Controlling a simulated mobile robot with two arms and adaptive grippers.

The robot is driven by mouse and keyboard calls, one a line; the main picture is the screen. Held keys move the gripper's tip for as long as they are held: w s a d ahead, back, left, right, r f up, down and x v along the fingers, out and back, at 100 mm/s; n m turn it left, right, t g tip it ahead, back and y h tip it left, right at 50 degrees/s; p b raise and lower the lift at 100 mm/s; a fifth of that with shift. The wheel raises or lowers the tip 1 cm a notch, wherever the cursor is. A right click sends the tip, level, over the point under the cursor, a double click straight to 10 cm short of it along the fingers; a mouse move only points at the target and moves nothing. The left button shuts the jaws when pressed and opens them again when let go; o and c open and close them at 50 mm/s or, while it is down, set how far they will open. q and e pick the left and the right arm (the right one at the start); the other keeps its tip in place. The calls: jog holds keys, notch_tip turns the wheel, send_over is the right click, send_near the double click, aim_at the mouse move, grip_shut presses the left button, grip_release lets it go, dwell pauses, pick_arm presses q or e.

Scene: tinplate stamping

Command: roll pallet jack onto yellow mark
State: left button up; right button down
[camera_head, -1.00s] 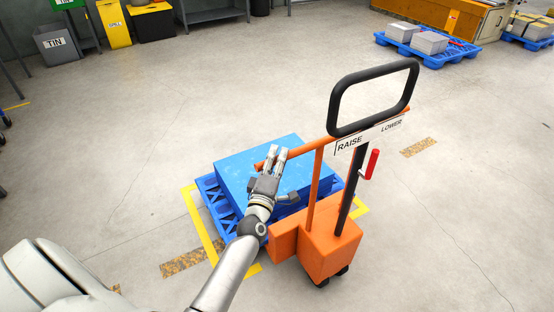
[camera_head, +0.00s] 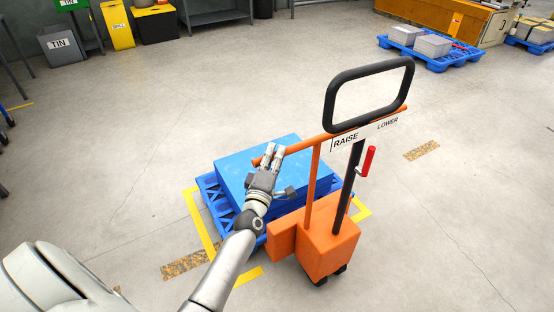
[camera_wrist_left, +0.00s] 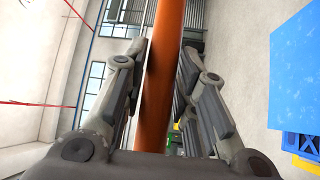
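The orange pallet jack (camera_head: 331,247) stands upright with its black loop handle (camera_head: 329,98) at the top and a sign reading RAISE and LOWER. A blue pallet (camera_head: 211,198) carrying a blue block (camera_head: 287,154) is beside its base, toward the far left. Yellow mark lines (camera_head: 199,217) show on the floor around the pallet; part is hidden under it. My left gripper (camera_head: 275,170) is at the left end of the jack's orange crossbar, fingers spread. In the left wrist view the crossbar (camera_wrist_left: 160,80) runs between the fingers. My right gripper is out of view.
Worn yellow-brown floor strips (camera_head: 184,265) lie left and right of the jack. Another blue pallet (camera_head: 440,60) with grey blocks stands at the back right. A grey TIN bin (camera_head: 60,46) and a yellow bin (camera_head: 118,25) stand at the back left. Open floor lies around the jack.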

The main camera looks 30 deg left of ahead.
pick_arm(q)
jog(key=shift+o, duration=1.1)
jog(key=shift+s+d, duration=0.1)
jog(key=shift+s+d+r, duration=0.1)
jog(key=shift+d+r, duration=0.05)
jog(key=shift+s+f, duration=0.2)
jog(key=v, duration=1.1)
jog(key=shift+s+d, duration=0.1)
jog(key=shift+s, duration=0.15)
jog(key=b+x, duration=0.1)
jog(key=x, duration=0.3)
jog(key=b+x, duration=0.1)
jog(key=x, duration=0.3)
jog(key=b+x, duration=0.1)
jog(key=x, duration=0.4)
jog(key=shift+s+a+b, duration=0.1)
jog(key=shift+a+b, duration=0.2)
jog(key=shift+a, duration=0.1)
